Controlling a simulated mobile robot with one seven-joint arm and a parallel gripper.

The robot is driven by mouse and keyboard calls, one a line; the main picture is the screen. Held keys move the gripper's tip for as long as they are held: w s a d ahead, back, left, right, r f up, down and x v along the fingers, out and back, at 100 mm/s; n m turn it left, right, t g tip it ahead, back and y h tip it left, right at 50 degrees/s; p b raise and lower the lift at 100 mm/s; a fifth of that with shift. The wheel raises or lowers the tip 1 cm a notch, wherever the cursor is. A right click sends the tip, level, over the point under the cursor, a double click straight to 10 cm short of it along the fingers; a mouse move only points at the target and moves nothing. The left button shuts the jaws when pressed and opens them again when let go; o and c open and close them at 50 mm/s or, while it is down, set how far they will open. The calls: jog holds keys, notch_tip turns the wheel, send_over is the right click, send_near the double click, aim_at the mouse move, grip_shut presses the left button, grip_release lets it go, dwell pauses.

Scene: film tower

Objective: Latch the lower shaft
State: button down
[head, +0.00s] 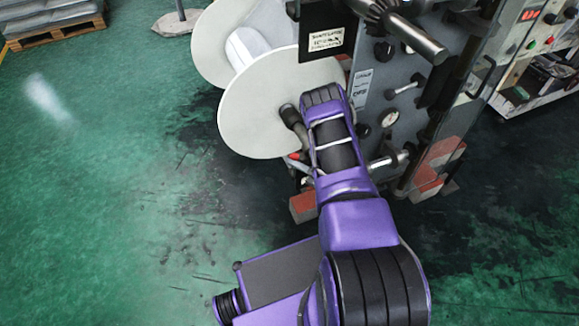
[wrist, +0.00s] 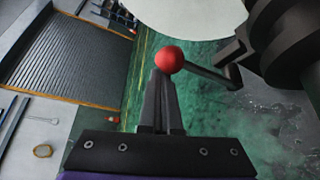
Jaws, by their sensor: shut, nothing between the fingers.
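My gripper (wrist: 161,78) is shut and empty in the wrist view. Its tips are just below a red ball knob (wrist: 169,59) and overlap its lower edge; I cannot tell whether they touch it. The knob ends a dark cranked lever (wrist: 212,74) that runs right to a thick black shaft end (wrist: 292,45). In the head view, a small red spot that looks like the knob (head: 294,156) shows left of my purple arm. A dark shaft part (head: 292,116) stands before the front white disc (head: 265,100). My arm hides the gripper there.
The machine's grey panel (head: 375,95) with gauges and knobs rises right of my arm. A second white disc (head: 213,45) stands behind the front one. A brick-red block (head: 303,206) sits low by the machine. Green floor at left is open.

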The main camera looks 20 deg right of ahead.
jog(key=shift+d, duration=0.25)
dwell(0.4)
jog(key=shift+a+r, duration=0.1)
jog(key=shift+a, duration=0.05)
